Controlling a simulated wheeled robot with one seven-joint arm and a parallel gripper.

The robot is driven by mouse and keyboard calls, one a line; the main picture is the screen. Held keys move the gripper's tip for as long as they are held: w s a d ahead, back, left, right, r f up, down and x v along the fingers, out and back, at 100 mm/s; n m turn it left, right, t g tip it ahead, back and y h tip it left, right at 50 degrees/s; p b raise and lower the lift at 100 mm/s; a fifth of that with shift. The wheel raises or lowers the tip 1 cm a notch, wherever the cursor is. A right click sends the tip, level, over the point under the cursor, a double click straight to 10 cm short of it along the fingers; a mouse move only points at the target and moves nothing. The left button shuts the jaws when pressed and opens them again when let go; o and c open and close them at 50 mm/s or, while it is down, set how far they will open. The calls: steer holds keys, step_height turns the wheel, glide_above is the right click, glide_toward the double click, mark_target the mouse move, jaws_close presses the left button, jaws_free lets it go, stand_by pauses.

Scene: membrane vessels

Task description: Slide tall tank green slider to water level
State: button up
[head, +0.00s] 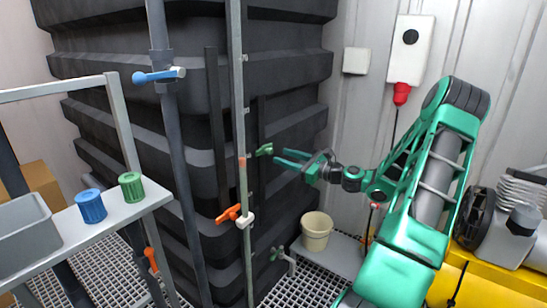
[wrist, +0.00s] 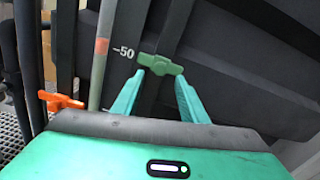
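The tall dark tank (head: 100,50) fills the left and middle of the head view. The green slider (head: 265,150) sits on a dark vertical strip on the tank's face; it also shows in the wrist view (wrist: 160,64), beside the "-50" mark. A pale vertical tube (head: 238,100) stands left of it, with an orange-red band (wrist: 101,46) at about the slider's height. Whether the band marks the water level I cannot tell. My gripper (head: 281,156) is open, its fingers pointing at the slider from the right. In the wrist view the fingertips lie close to the slider; contact is unclear.
An orange valve handle (head: 228,213) sits low by the tube, and a blue one (head: 158,75) is on the grey pipe. A beige bucket (head: 316,230) stands below my arm. A shelf with blue and green cylinders (head: 131,186) is at left.

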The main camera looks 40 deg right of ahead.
steer(key=shift+v, duration=1.95)
steer(key=s+a+f+n+g, duration=0.3)
steer(key=a+f+n+g, duration=0.15)
steer(key=a+n, duration=0.3)
steer(key=s+a+f+n+g, duration=0.35)
steer(key=a+n+g, duration=0.25)
steer(key=a, duration=0.2)
steer(key=s+a+r+n+g+h, duration=0.1)
steer(key=s+r+n+g+h, duration=0.1)
steer(key=s, duration=1.2)
steer(key=s+a+r+n+g+h, duration=0.1)
steer(key=s+r+n+g+h, duration=0.2)
steer(key=s, duration=1.2)
step_height(320, 180, up, 4)
steer(key=n+g, duration=0.1)
steer(key=n, duration=0.4)
steer(key=shift+f+g, duration=0.25)
steer(key=shift+g, duration=0.1)
steer(key=shift+a, duration=0.1)
